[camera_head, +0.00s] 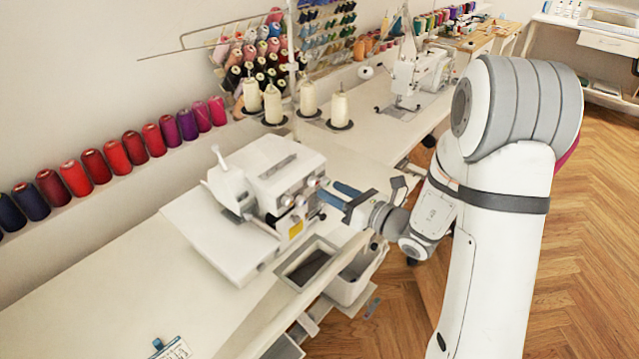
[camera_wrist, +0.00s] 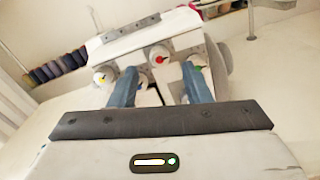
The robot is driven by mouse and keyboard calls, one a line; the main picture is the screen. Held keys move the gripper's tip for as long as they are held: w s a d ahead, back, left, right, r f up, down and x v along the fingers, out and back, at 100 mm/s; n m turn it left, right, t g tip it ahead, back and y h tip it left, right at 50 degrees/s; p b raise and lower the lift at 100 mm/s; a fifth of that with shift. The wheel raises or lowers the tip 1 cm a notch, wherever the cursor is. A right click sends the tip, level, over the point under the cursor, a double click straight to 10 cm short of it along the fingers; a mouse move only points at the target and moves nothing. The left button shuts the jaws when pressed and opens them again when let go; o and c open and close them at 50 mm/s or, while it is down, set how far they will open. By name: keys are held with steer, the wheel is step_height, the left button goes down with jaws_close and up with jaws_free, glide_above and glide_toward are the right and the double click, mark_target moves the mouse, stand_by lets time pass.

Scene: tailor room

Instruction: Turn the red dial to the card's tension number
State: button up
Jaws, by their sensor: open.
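The white overlock machine (camera_head: 275,180) stands on the near table. In the wrist view its front carries several dials. The red dial (camera_wrist: 159,59) sits upper middle, a yellow-marked dial (camera_wrist: 100,78) is at the left and a green-marked dial (camera_wrist: 197,68) at the right. My gripper (camera_wrist: 158,80) is open, its two blue fingers apart, pointing at the machine's front. The red dial shows beyond and between the fingertips; I cannot tell whether they touch anything. In the head view my gripper (camera_head: 338,194) is at the machine's right side. A card (camera_head: 173,349) lies at the table's lower edge; its writing is unreadable.
A rectangular opening (camera_head: 307,262) is in the table beside the machine, with a white bin (camera_head: 358,277) below it. Thread cones (camera_head: 273,103) stand behind the machine. Spools (camera_head: 76,178) line the wall shelf. The table (camera_head: 130,290) left of the machine is clear.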

mark_target(317, 183)
steer(key=shift+x, duration=2.35)
steer(key=shift+c, duration=0.2)
jaws_close()
